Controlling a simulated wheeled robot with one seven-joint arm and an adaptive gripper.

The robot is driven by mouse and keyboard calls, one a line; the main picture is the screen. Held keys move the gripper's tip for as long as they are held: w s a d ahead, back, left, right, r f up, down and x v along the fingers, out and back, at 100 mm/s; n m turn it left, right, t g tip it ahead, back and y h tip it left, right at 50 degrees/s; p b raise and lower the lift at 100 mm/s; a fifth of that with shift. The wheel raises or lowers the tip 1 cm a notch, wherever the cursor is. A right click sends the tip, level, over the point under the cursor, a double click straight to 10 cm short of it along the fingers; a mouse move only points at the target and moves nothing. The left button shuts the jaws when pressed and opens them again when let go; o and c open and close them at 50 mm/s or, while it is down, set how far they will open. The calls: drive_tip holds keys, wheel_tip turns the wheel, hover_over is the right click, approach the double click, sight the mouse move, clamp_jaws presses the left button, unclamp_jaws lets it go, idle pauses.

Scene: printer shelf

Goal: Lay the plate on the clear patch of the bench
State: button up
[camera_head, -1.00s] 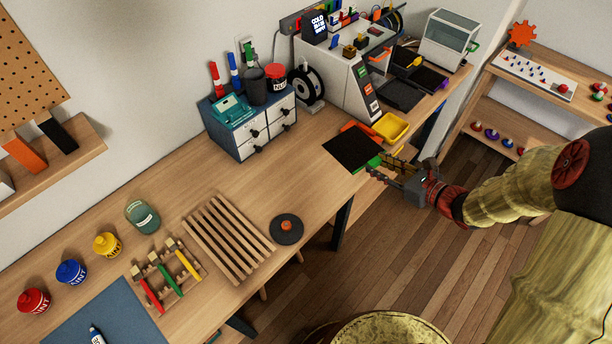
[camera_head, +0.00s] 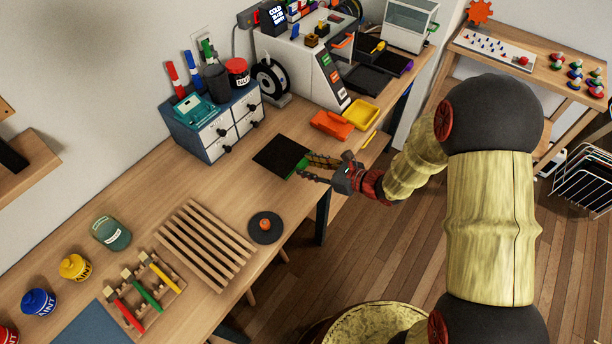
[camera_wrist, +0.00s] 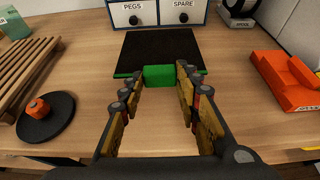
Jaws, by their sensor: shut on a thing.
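The plate (camera_head: 281,154) is a thin black square with a green edge and a green tab (camera_wrist: 159,76). It is level over a bare part of the wooden bench (camera_head: 225,185), in front of the drawer unit. I cannot tell whether it touches the bench or is just above it. My gripper (camera_head: 308,167) comes from the bench's front edge and is shut on the green tab. In the wrist view its two fingers (camera_wrist: 161,77) are on either side of the tab, and the plate extends away beyond them.
The drawer unit (camera_head: 222,133) stands behind the plate. An orange tool (camera_head: 331,124) and yellow tray (camera_head: 360,114) are right of it, near the printer (camera_head: 305,67). A slatted wooden rack (camera_head: 203,245) and dark disc with an orange knob (camera_head: 266,228) are to the left.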

sight(306, 181)
drive_tip(key=shift+w+a+f, duration=0.15)
drive_tip(key=shift+a+f, duration=0.1)
drive_tip(key=shift+f, duration=0.1)
drive_tip(key=shift+w+a+f+b, duration=0.15)
drive_tip(key=shift+f+b, duration=0.3)
drive_tip(key=shift+f, duration=0.5)
drive_tip(key=shift+w+a+f+b, duration=0.1)
drive_tip(key=shift+f+b, duration=0.3)
drive_tip(key=shift+f, duration=0.5)
drive_tip(key=shift+s, duration=0.1)
drive_tip(key=shift+f+b, duration=0.35)
drive_tip(key=shift+f, duration=0.05)
drive_tip(key=shift+f, duration=0.1)
